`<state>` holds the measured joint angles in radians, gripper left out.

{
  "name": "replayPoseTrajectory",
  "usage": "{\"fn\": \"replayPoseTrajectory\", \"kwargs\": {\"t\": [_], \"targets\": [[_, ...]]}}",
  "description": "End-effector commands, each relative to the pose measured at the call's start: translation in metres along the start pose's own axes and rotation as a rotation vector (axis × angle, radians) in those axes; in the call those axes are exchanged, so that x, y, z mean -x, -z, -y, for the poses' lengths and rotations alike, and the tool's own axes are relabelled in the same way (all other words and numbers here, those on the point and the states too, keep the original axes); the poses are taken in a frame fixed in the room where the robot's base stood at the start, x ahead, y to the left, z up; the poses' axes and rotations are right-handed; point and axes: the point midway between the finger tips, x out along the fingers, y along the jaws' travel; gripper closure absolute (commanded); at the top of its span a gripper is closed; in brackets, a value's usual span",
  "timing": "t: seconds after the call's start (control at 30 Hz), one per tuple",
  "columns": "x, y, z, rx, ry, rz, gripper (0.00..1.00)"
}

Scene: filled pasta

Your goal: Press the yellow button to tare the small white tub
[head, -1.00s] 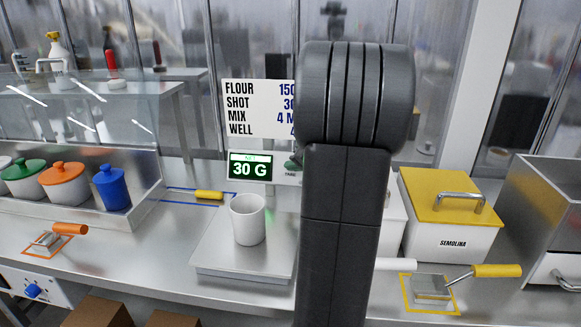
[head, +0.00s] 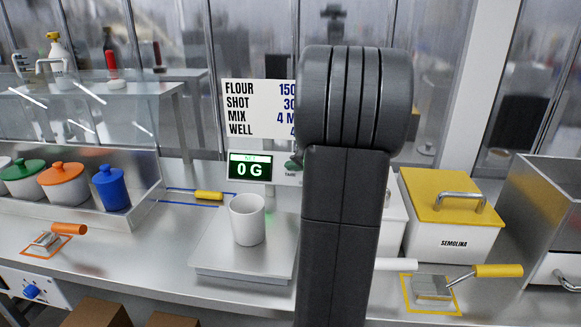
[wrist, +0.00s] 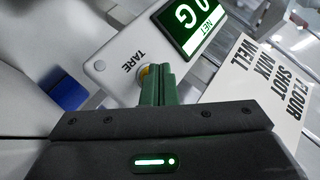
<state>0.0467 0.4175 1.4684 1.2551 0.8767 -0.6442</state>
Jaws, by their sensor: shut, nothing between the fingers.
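The small white tub (head: 247,220) stands upright on the steel weighing plate (head: 232,265) in the head view. The green display (head: 250,168) behind it reads 0 G. In the wrist view the display (wrist: 188,22) is tilted, with NET lettering visible. The yellow button (wrist: 144,71) sits beside the word TARE on the white panel (wrist: 112,62). My gripper (wrist: 158,72) is shut and empty, its green fingertips at the button and covering part of it. I cannot tell whether they still press it. In the head view my arm hides most of the gripper.
A white recipe sign (head: 255,108) stands just behind the display. Lidded pots, including a blue one (head: 111,187), sit at left. A semolina bin (head: 452,238) with a yellow lid stands right of my arm. A yellow-handled tool (head: 495,271) lies at front right.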

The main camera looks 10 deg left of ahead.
Motion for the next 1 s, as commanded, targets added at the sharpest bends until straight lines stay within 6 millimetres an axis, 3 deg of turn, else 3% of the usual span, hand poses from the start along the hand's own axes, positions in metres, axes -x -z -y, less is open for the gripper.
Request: {"fn": "replayPoseTrajectory", "kwargs": {"t": [0.8,1.0], "targets": [[0.013,-0.009,0.009,0.000,0.000,-0.001,1.00],[0.025,-0.018,0.018,0.002,0.000,-0.001,1.00]]}}
